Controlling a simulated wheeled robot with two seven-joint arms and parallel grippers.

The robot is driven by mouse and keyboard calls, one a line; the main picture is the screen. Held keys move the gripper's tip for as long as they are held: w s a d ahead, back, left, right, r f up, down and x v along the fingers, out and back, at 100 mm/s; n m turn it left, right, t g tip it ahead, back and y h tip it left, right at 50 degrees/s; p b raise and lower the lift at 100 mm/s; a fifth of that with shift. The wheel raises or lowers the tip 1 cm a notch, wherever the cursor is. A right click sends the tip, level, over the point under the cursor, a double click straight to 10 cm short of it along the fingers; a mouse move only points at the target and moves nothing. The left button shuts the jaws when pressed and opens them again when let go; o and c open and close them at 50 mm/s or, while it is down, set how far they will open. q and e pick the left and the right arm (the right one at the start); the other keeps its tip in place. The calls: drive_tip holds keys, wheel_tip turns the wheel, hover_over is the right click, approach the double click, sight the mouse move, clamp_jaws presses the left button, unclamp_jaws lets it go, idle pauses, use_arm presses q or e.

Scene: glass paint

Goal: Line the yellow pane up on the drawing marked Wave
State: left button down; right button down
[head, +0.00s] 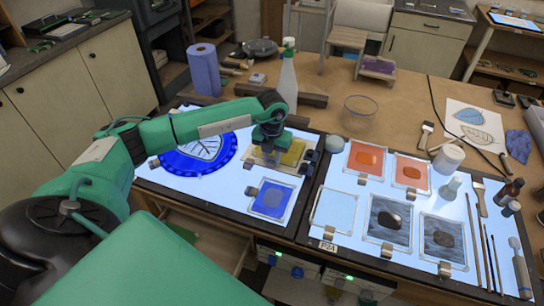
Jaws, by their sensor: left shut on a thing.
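The yellow pane (292,154) is in the head view, on or just above the left light panel near its far right corner. My left gripper (268,152) comes down over the pane's left part and is shut on it; the fingers hide part of the pane. I cannot tell whether the pane touches the panel. No drawing with a readable Wave mark shows; whatever lies under the pane is hidden. My right gripper is not in view.
The right panel holds orange panes (366,158), grey panes (390,221) and brushes. A spray bottle (288,82) stands behind the gripper.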

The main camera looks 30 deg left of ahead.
use_arm(q)
drive_tip(key=shift+f, duration=0.15)
drive_tip(key=c, duration=1.1)
unclamp_jaws()
drive_tip(key=shift+r+b, duration=0.35)
drive_tip(key=shift+r, duration=0.05)
wheel_tip(320, 180, up, 13)
drive_tip(key=b, duration=0.4)
